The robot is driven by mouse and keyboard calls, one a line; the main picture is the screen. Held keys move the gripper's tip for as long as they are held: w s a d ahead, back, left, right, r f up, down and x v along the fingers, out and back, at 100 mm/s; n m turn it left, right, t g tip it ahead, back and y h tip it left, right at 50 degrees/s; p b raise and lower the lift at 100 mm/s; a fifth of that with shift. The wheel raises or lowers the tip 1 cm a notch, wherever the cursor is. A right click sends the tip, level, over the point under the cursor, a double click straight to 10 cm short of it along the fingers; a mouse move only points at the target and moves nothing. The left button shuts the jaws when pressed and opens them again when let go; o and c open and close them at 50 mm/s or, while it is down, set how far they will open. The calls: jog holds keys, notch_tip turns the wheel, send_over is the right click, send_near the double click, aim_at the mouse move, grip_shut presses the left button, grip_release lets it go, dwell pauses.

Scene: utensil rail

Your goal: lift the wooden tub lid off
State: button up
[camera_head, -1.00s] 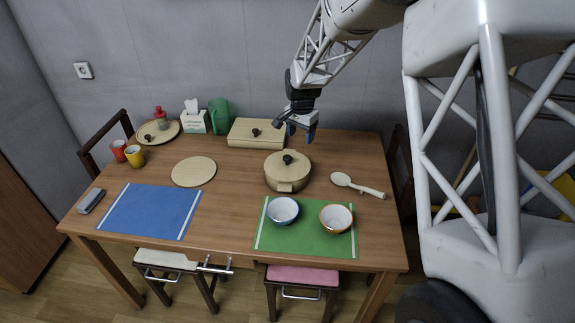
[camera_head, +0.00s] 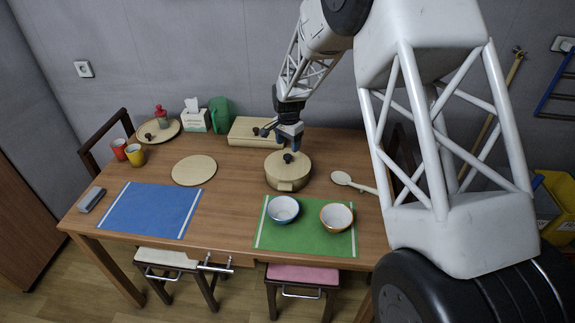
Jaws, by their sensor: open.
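The round wooden tub (camera_head: 287,183) stands on the table right of centre. Its pale lid (camera_head: 272,163) sits on top, with a dark round knob (camera_head: 288,158) in the middle. My gripper (camera_head: 290,149) is open and points down just above and slightly behind the knob. Its blue fingertips look close to the knob; I cannot tell whether they touch it or are around it. The gripper hides part of the lid's far side.
A flat wooden box (camera_head: 243,130) with a knob stands behind the tub. A wooden spoon (camera_head: 352,182) lies to its right. Two bowls, one blue (camera_head: 283,209) and one orange-rimmed (camera_head: 336,217), stand in front on a green mat (camera_head: 295,240). A wooden disc (camera_head: 194,170) lies left.

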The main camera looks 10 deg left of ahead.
aim_at(288, 155)
jog(key=shift+f, duration=0.85)
jog(key=shift+s+f, duration=0.1)
jog(key=shift+f, duration=2.5)
jog(key=c, duration=1)
jog(key=shift+c, duration=0.2)
jog(key=shift+r, duration=0.2)
